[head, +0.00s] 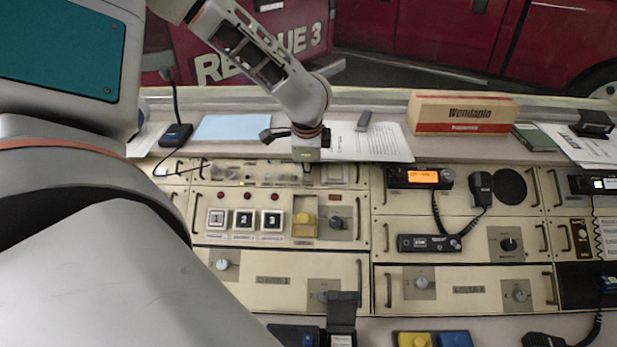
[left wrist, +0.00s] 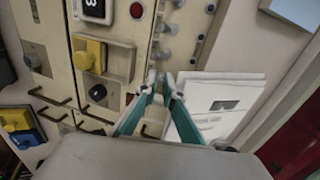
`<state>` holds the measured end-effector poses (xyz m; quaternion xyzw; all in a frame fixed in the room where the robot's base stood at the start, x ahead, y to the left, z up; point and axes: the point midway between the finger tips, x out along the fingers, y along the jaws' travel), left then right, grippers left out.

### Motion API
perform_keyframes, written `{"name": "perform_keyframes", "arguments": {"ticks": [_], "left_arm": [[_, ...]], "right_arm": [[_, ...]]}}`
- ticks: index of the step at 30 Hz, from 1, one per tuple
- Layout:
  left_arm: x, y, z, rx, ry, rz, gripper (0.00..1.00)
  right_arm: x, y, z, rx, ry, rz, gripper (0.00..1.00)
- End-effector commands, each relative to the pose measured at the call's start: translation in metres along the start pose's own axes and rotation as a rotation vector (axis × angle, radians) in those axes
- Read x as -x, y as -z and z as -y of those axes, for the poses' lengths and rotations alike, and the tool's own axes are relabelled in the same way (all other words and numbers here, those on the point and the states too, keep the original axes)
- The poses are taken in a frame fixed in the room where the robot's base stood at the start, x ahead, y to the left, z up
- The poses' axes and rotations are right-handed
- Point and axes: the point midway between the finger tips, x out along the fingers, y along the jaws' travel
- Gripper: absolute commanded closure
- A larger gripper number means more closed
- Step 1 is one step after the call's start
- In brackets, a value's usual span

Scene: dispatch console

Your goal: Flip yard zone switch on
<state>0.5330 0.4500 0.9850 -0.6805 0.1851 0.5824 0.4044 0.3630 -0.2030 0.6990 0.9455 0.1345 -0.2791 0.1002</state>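The upper left panel (head: 265,183) carries a row of small toggle switches (head: 267,178). The labels are too small to read, so I cannot tell which is the yard zone switch. Several grey switches (left wrist: 166,55) show in the left wrist view, just beyond my fingertips. My left gripper (head: 306,172) points down at the right part of this row. In the left wrist view its two teal fingers (left wrist: 159,84) stand apart with a narrow gap and nothing visible between them. I cannot tell whether they touch a switch. My right gripper is not in view.
Below the row are numbered buttons (head: 243,220), a yellow guarded switch (head: 304,223) and a black knob (head: 337,222). Papers (head: 372,143) and a Wendaplo box (head: 463,114) lie on the ledge behind. A radio (head: 418,177) with a handset is to the right.

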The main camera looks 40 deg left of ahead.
Motion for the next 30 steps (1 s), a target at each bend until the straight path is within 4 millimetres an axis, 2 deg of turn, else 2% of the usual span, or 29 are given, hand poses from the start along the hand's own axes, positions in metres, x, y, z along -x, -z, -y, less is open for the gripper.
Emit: {"name": "perform_keyframes", "arguments": {"ticks": [1, 16, 30], "left_arm": [[0.009, 0.003, 0.026, -0.001, 0.052, -0.003, 0.85], [0.011, 0.003, 0.026, -0.001, 0.053, -0.004, 0.85], [0.042, 0.004, 0.018, -0.001, 0.051, -0.005, 0.85]], "right_arm": [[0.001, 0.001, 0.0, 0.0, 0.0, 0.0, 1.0], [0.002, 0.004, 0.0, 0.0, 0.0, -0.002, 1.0], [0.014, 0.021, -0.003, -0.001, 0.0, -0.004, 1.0]]}}
